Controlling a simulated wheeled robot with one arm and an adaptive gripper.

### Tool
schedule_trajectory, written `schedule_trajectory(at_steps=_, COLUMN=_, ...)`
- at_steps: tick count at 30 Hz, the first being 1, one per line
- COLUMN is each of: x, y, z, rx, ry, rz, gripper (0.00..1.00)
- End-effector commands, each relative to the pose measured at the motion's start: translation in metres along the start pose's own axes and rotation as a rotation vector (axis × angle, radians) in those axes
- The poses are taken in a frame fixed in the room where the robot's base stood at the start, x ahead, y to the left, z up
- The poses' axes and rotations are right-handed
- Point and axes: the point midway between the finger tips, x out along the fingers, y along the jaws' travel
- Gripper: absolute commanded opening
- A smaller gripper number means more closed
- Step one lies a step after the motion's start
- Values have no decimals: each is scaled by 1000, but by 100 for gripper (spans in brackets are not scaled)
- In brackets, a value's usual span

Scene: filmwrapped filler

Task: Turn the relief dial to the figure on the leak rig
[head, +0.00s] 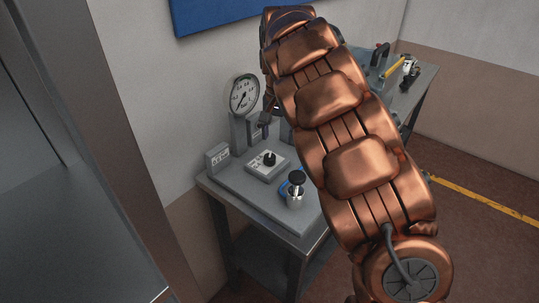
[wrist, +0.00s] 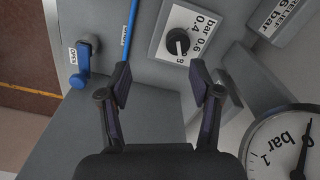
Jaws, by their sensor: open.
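The relief dial is a black knob (wrist: 178,42) on a white plate (wrist: 196,33) marked "bar", 0.4 and 0.6. In the head view, the knob (head: 269,158) sits upright on the rig's grey base. A grey block with a white card (wrist: 288,17) reads "RELIEF" and a figure ending in "6 bar", partly cut off; it also stands at the rig's left in the head view (head: 217,157). My gripper (wrist: 161,77) is open and empty, its fingertips apart from the knob. In the head view its end shows small near the gauge, partly hidden by my arm.
A round pressure gauge (head: 243,95) stands on a post behind the dial, near my gripper's side in the wrist view (wrist: 285,150). A blue lever (wrist: 80,70) lies beside an "OPEN" label. A black-topped metal cylinder (head: 296,190) stands at the front. More equipment is at the back right.

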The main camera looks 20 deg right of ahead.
Motion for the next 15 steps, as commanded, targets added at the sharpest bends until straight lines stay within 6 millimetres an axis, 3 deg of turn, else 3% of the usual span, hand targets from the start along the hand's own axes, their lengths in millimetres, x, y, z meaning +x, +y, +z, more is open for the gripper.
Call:
schedule_trajectory(at_steps=6, x=14, y=-22, z=-10, rx=-12, ry=-19, rz=-19, gripper=64)
schedule_trajectory(at_steps=15, x=35, y=-26, z=-10, rx=-15, ry=-22, rz=-20, gripper=64)
